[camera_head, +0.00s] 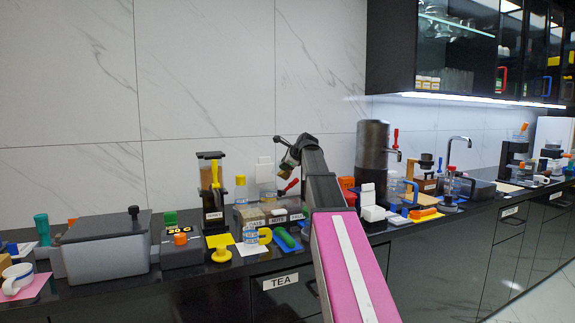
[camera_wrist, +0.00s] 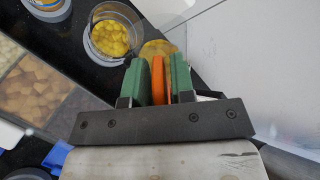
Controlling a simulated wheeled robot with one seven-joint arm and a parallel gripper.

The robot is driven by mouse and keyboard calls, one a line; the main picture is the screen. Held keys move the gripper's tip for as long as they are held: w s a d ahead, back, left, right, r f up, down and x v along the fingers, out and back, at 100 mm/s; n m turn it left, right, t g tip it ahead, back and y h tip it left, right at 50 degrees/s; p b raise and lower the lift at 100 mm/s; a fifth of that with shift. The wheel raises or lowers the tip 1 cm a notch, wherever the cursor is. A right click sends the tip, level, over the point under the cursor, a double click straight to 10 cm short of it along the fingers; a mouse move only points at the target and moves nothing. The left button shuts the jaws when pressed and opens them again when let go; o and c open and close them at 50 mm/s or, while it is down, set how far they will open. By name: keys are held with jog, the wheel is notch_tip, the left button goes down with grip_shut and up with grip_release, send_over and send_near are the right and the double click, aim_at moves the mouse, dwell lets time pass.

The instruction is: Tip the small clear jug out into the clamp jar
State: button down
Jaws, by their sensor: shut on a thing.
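My gripper (camera_wrist: 163,82) is shut on an upright orange piece, which looks like the handle of the small clear jug. A rounded see-through amber shape (camera_wrist: 156,47) shows just beyond the fingers and seems to be part of the jug; most of it is hidden. Left of it is an open round clear vessel (camera_wrist: 112,36) holding yellow pieces, probably the clamp jar, though I cannot be sure. In the head view my gripper (camera_head: 288,157) is raised above the counter near the wall, too small to show the jug clearly.
Clear bins of cubed food (camera_wrist: 35,88) lie left of the gripper in the wrist view. In the head view, a dispenser (camera_head: 211,190), a grey lidded box (camera_head: 105,248) and a metal urn (camera_head: 372,153) crowd the black counter. The wall is close behind.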

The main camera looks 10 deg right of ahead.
jog(key=shift+w+a+f+n+h, duration=0.1)
jog(key=shift+a+f+n+h, duration=0.1)
jog(key=shift+a+n+h, duration=1.45)
jog(key=shift+a+f+n+h, duration=0.2)
jog(key=shift+a+n+h, duration=0.35)
jog(key=shift+a+h, duration=1.2)
jog(key=shift+w+a+f+n+h, duration=0.15)
jog(key=shift+a+n+h, duration=0.9)
jog(key=shift+h, duration=1.35)
jog(key=shift+s, duration=0.1)
